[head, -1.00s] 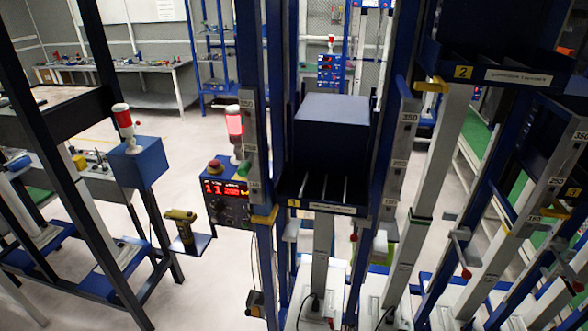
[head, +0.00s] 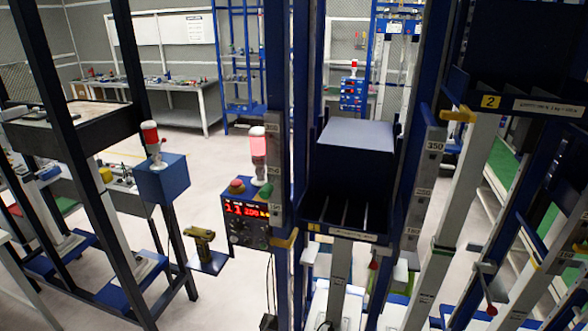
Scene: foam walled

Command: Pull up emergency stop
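The red emergency stop button (head: 237,186) sits on top of a blue control box (head: 232,205) in the head view, left of centre. The box has a red digital display (head: 246,210) and dark knobs on its front. A red and white signal lamp (head: 258,155) stands just right of the button, and a green part (head: 266,191) shows beside it. A blue upright post stands close to the right of the box. Whether the button is pressed or raised is too small to tell. Neither of my grippers is in view.
A yellow drill (head: 200,244) rests on a small shelf left of the control box. A blue box with another red and white lamp (head: 152,140) stands further left. Blue posts and a blue bin (head: 350,185) crowd the centre and right. Pale floor (head: 205,165) is open behind.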

